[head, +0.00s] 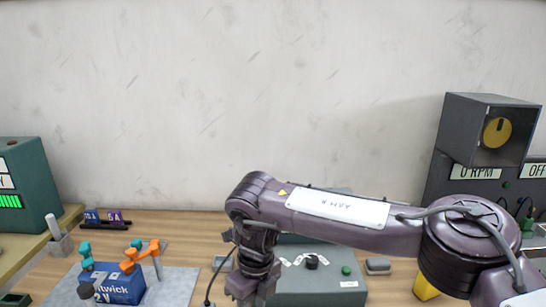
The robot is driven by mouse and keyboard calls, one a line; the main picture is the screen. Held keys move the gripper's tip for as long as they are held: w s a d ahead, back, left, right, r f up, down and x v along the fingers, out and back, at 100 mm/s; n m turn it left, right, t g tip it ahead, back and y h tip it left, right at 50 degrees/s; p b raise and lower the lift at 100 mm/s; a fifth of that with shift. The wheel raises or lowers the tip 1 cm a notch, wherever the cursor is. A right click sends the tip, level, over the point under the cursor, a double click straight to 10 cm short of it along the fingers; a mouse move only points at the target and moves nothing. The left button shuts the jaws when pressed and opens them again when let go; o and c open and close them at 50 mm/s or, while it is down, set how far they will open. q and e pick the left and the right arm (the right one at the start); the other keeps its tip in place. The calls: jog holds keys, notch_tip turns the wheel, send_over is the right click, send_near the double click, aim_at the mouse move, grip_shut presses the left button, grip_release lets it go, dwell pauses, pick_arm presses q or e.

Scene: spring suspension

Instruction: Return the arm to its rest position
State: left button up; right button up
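My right arm (400,235) comes in from the right edge and reaches across the bench to the left. Its far end bends down at the elbow-like joint, and the wrist part (255,270) runs to the bottom edge of the head view. The fingers of my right gripper are below the frame or hidden. My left arm and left gripper are not in view.
At left is a blue battery (118,285) with teal and orange clamps on a grey plate. A green meter unit (28,185) stands far left, a dark RPM unit (480,125) far right.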

jog(key=s+a+f+y, duration=0.4)
jog(key=s+a+f, duration=0.2)
jog(key=s+a, duration=0.55)
jog(key=s+a+r+m+t+y, duration=0.1)
jog(key=s+a+r+m+y, duration=0.3)
jog(key=a+r+m+y, duration=0.55)
jog(key=w+d+f+m+t+h, duration=0.2)
jog(key=w+d+m+t+h, duration=0.2)
jog(key=d+m, duration=0.6)
jog(key=w+d+f+m+t+h, duration=0.25)
jog(key=w+d+m+t, duration=0.2)
jog(key=d+m, duration=0.6)
jog(key=s+d+f+m+g+h, duration=0.25)
jog(key=s+d+f+m, duration=0.2)
jog(key=d, duration=0.35)
jog(key=s+d+f+m+g+h, duration=0.1)
jog(key=s+d+f+m+h, duration=0.2)
jog(key=s+d+m, duration=0.35)
jog(key=s+d+f+m+g+h, duration=0.2)
jog(key=s+d+f+m, duration=0.1)
jog(key=d, duration=0.7)
notch_tip(320, 180, down, 30)
jog(key=s+g, duration=0.2)
jog(key=s+d+f, duration=0.3)
jog(key=s+f, duration=1.5)
jog(key=s, duration=0.1)
jog(key=shift+s+d+n+g, duration=0.15)
jog(key=shift+n+g, duration=0.25)
